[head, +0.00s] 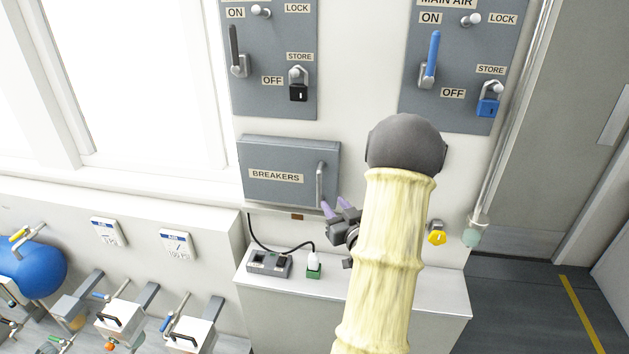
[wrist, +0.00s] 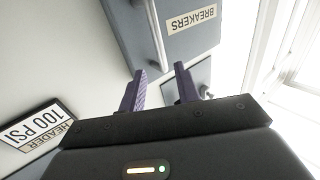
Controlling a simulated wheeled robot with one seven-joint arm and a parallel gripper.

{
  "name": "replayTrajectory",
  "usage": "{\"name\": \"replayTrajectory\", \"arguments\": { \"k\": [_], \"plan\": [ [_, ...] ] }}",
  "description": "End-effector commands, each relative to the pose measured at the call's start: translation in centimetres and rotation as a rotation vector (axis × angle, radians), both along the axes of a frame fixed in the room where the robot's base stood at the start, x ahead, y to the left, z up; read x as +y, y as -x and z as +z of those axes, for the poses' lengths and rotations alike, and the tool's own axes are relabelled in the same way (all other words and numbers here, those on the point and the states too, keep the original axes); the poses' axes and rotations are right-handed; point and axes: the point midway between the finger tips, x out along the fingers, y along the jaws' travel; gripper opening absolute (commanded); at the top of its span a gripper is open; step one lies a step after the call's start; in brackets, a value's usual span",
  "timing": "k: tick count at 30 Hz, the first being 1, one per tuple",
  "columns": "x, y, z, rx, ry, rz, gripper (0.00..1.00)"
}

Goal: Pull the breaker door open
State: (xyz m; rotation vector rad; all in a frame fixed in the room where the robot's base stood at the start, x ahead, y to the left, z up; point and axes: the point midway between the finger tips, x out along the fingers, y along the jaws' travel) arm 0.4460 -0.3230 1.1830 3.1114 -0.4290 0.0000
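The breaker door (head: 275,172) is a grey panel labelled BREAKERS on the wall, and it looks closed. Its vertical bar handle (head: 320,184) is at the door's right side. My gripper (head: 334,207) is just below and right of the handle's lower end, with my arm reaching up in front of the wall. In the wrist view the two purple fingers (wrist: 161,88) are spread apart with nothing between them. There the handle (wrist: 157,35) lies beyond the fingertips, apart from them, and the door (wrist: 185,45) fills the upper middle, upside down.
Lever panels (head: 268,60) and (head: 465,65) hang above the door. A white cabinet (head: 400,300) below carries a small grey device (head: 268,262) and a green plugged socket (head: 314,266). A yellow knob (head: 437,238) is right of my arm. A 100 PSI header sign (wrist: 40,125) shows in the wrist view.

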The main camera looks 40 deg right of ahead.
Motion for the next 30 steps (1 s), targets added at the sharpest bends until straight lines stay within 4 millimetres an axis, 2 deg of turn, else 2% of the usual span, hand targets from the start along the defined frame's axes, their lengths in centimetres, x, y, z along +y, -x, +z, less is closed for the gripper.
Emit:
{"name": "replayTrajectory", "arguments": {
  "k": [12,16,21,29,30],
  "plan": [
    [-2.0,-7.2,0.3,0.000,-0.001,0.000,0.32],
    [-2.5,-9.0,0.2,0.001,-0.001,0.000,0.32],
    [-2.9,-10.2,0.0,0.001,-0.001,-0.001,0.32],
    [-2.9,-10.2,-0.1,0.001,-0.001,-0.001,0.32],
    [-2.9,-10.2,-0.1,0.001,-0.001,-0.001,0.27]
  ]
}}
